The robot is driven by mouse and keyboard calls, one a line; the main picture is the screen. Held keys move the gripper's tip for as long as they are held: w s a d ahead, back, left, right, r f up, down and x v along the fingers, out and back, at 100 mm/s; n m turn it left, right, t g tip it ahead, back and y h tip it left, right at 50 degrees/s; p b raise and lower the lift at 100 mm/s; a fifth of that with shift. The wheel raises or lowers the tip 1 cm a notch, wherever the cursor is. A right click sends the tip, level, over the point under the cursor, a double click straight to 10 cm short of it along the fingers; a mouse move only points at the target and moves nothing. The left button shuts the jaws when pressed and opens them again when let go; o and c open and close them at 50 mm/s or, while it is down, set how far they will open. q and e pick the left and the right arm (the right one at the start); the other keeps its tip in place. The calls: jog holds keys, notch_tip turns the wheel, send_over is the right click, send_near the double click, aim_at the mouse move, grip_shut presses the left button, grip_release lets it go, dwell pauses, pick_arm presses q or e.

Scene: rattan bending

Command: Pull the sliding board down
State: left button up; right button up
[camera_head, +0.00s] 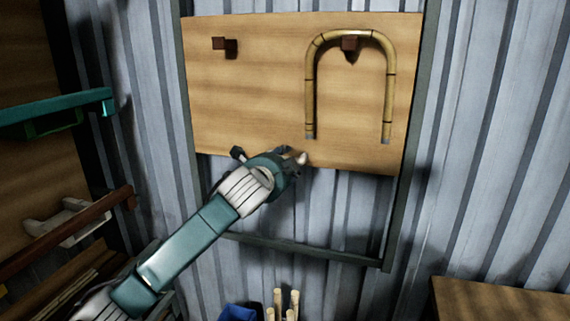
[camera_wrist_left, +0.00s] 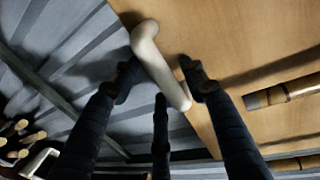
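The sliding board (camera_head: 260,95) is a wide wooden panel in a dark metal frame on the corrugated wall. Its wood also shows in the wrist view (camera_wrist_left: 235,35). A pale handle (camera_head: 301,158) is at its lower edge; the handle lies diagonally in the wrist view (camera_wrist_left: 160,65). My left gripper (camera_head: 265,153) is at the board's lower edge. In the wrist view its dark fingers (camera_wrist_left: 160,78) are spread, one on each side of the handle, with a third below. Contact with the handle is unclear. My right gripper is not in view.
A bent rattan piece (camera_head: 310,85) hangs on the board's right peg; a second peg (camera_head: 224,44) is bare. Below the board is an open stretch of frame with a bottom bar (camera_head: 310,250). Rattan sticks (camera_head: 282,303) stand underneath. A wooden surface (camera_head: 500,303) is lower right.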

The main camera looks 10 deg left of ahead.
pick_arm(q)
jog(key=shift+r, duration=0.1)
jog(key=shift+s, duration=0.25)
jog(key=v, duration=1.1)
jog(key=shift+s, duration=0.25)
